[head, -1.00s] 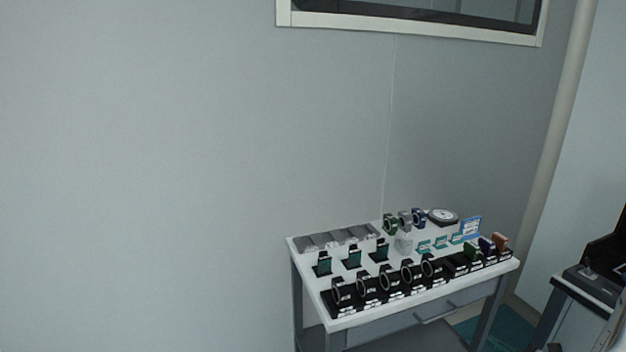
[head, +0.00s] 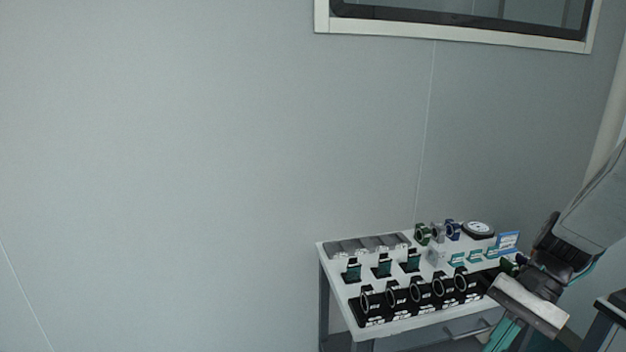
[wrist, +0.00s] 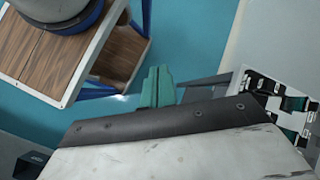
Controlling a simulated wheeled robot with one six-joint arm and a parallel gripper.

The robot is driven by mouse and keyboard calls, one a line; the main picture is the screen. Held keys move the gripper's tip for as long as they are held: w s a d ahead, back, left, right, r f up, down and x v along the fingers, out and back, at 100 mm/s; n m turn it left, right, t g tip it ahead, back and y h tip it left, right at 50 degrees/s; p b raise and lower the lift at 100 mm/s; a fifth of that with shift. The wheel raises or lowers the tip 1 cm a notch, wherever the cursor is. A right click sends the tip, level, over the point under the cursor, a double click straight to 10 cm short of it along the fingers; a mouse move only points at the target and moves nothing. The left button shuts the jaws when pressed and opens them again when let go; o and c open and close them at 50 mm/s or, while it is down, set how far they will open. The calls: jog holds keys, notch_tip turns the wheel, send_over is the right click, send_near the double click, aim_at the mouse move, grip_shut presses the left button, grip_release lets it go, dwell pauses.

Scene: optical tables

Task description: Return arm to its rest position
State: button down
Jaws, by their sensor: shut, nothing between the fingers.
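My gripper (head: 500,338) shows at the lower right in the head view, on my arm, which comes in from the right edge. It is in front of the right end of the white parts table and hides part of it. In the wrist view its teal fingers (wrist: 157,87) are together with nothing between them, above the blue-green floor. A grey plate of my own covers the bottom of that view.
The white parts table (head: 335,290) holds several ring mounts (head: 392,292) and small optics; its edge also shows at right in the wrist view. A wood-topped table (wrist: 35,60) is at upper left there. A window (head: 460,25) is on the wall.

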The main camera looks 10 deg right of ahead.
jog(key=s+a+r+n+t+h, duration=0.4)
jog(key=s+a+r+n+h, duration=0.3)
jog(key=r, duration=0.5)
jog(key=s+a+n, duration=0.1)
jog(key=a+n, duration=0.1)
jog(key=shift+s+n, duration=0.15)
jog(key=shift+n, duration=0.15)
